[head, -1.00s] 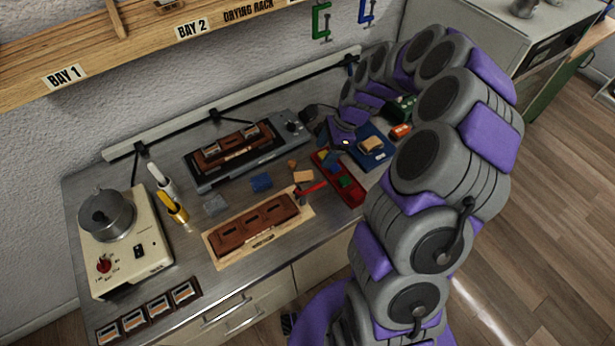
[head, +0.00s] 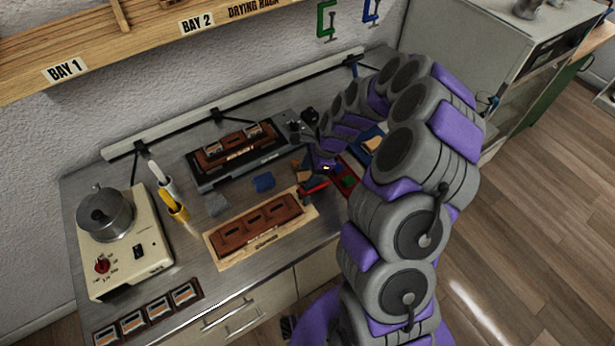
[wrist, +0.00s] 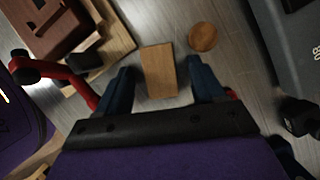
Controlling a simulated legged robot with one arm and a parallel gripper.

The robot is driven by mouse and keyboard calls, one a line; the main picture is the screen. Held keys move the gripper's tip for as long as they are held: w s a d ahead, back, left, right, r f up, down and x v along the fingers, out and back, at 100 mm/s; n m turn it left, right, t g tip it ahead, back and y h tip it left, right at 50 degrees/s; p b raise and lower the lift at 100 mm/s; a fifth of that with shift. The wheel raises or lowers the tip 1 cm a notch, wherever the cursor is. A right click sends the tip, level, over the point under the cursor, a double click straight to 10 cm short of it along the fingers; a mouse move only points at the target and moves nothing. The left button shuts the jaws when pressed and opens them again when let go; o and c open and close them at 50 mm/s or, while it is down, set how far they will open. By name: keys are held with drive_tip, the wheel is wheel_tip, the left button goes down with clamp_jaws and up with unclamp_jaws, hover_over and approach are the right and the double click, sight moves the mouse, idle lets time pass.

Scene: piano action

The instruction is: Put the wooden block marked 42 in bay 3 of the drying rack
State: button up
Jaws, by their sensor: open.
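A plain wooden block (wrist: 158,70) lies on the metal bench in the wrist view. No number shows on its visible face, so I cannot tell whether it is the one marked 42. My gripper (wrist: 163,78) is open, with its two dark blue fingers on either side of the block's near part and apart from it. In the head view my gripper (head: 325,167) is low over the bench, right of the brown moulded piece, and mostly hides the block. The drying rack (head: 130,45) is the wooden shelf on the wall; bays 1 and 2 are labelled, bay 3 is out of view.
A round wooden piece (wrist: 202,37) lies close beyond the right finger. A red-handled tool (wrist: 62,75) is at the left, near the brown moulded piece (head: 256,227) on its board. Clamps (head: 326,20) hang near the rack.

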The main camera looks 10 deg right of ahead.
drive_tip(key=shift+a, duration=0.25)
drive_tip(key=shift+c, duration=0.9)
drive_tip(key=shift+d, duration=0.4)
drive_tip(key=c, duration=1)
